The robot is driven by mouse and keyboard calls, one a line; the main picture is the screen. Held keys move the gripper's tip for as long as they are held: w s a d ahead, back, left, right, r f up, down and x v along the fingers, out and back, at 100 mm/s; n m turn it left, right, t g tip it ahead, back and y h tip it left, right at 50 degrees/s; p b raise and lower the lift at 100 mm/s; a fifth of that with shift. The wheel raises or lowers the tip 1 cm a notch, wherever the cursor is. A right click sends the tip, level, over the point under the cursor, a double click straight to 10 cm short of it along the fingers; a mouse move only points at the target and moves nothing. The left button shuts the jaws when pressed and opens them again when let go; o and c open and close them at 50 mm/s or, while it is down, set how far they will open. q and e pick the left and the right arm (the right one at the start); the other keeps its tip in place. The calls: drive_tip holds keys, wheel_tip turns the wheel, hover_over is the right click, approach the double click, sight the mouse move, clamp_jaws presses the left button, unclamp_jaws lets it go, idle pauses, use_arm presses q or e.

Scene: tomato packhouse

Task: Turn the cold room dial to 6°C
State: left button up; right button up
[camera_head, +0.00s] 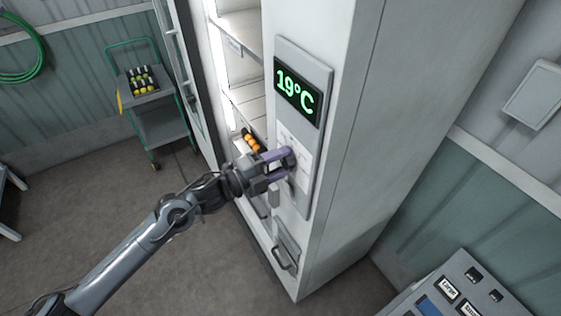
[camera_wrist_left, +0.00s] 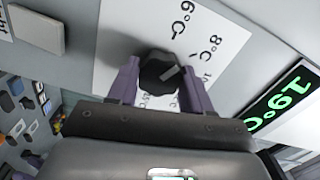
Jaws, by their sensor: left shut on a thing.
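The black cold room dial (camera_wrist_left: 158,75) sits on a white scale plate (camera_wrist_left: 125,38) in the left wrist view, with 6°C and 8°C marks readable and other marks partly hidden. A pale line on the dial slants towards the right of the picture, not at the 6°C mark. My left gripper (camera_head: 284,163) is shut on the dial, with one purple finger on each side; it also shows in the left wrist view (camera_wrist_left: 156,88). The green display (camera_head: 298,92) above reads 19°C. In the head view the gripper mostly hides the dial. My right gripper is not in view.
The tall white cold room cabinet (camera_head: 390,120) stands open on its left, with shelves and orange tomatoes (camera_head: 250,141) inside. A handle (camera_head: 284,259) sticks out below the panel. A green-framed trolley (camera_head: 158,90) stands back left. A control box (camera_head: 460,290) is at lower right.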

use_arm(q)
drive_tip(key=n+p, duration=0.1)
drive_tip(key=n, duration=0.4)
drive_tip(key=shift+n, duration=0.4)
idle(0.3)
drive_tip(key=o, duration=1)
drive_tip(key=shift+o, duration=0.2)
drive_tip(key=shift+s+a+f, duration=0.1)
drive_tip(key=shift+s+a, duration=0.15)
drive_tip(key=shift+a, duration=0.25)
drive_tip(key=b+v, duration=0.3)
drive_tip(key=v, duration=0.6)
drive_tip(key=shift+s+a, duration=0.25)
drive_tip(key=shift+s, duration=0.05)
